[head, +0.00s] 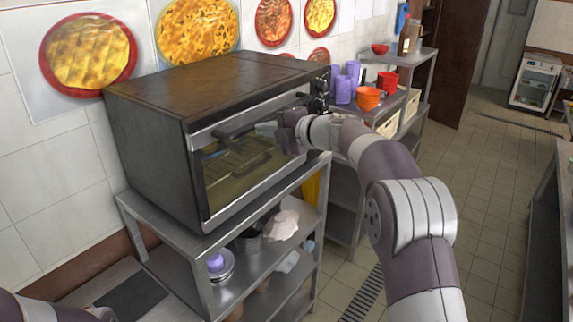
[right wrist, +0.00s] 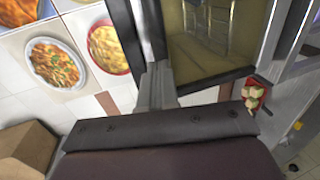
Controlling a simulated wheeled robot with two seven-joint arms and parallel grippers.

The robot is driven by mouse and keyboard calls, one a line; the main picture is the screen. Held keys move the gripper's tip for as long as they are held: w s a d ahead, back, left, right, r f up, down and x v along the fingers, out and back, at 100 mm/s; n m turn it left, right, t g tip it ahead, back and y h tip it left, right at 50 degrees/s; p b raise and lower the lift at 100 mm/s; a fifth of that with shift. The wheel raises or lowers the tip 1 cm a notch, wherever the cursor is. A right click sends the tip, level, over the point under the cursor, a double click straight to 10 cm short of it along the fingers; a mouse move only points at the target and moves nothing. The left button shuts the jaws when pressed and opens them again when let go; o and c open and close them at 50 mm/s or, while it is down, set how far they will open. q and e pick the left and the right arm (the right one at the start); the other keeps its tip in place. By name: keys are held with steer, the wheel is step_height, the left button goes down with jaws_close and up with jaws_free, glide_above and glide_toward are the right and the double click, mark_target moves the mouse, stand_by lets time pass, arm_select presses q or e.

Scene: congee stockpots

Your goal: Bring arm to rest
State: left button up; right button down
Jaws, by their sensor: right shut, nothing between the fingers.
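My right gripper (head: 284,131) is at the front of the toaster oven (head: 190,85), at the right end of its dark door handle (head: 240,127). Its fingers (right wrist: 157,86) show pressed together in the right wrist view, with nothing between them. I cannot tell whether they touch the oven. The oven's glass front shows a wire rack inside. My right arm reaches in from the lower right of the head view. Part of my left arm shows at the lower left corner; its gripper is out of frame.
The oven stands on a metal shelf unit (head: 190,270) with pots and a pale cloth-like item (head: 282,225) below. Tiled floor (head: 490,180) is open to the right.

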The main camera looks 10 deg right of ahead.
steer(key=s+d+r+m+t+h+b, duration=0.1)
steer(key=s+d+r+m+t+b, duration=0.15)
steer(key=s+d+b, duration=0.55)
steer(key=s+d+f+m+g+h+p, duration=0.1)
steer(key=d+f+m+h, duration=0.45)
steer(key=f+m, duration=0.25)
steer(key=s+d+f+m+g+h+p, duration=0.1)
steer(key=s+d+f+m+h, duration=0.1)
steer(key=d+f+m+h, duration=0.5)
steer(key=s+a+f+m+g+y+b, duration=0.1)
steer(key=s+a+f+m+g, duration=0.15)
steer(key=s+f, duration=0.4)
steer(key=s+a+f+m+g, duration=0.25)
steer(key=s+f, duration=0.25)
steer(key=f, duration=0.3)
arm_select(q)
step_height(320, 180, down, 9)
steer(key=b, duration=0.2)
steer(key=shift+s+d+b, duration=0.35)
steer(key=shift+s+d, duration=0.1)
arm_select(e)
steer(key=s+a+f+m+g+y, duration=0.1)
steer(key=s+a+f, duration=0.3)
steer(key=s, duration=0.4)
steer(key=s+a+f+m+g+y, duration=0.1)
steer(key=s+a+f+g, duration=0.3)
steer(key=s, duration=0.5)
steer(key=shift+s+f+m+g, duration=0.15)
steer(key=shift+f+m+g, duration=0.15)
steer(key=shift+m, duration=0.45)
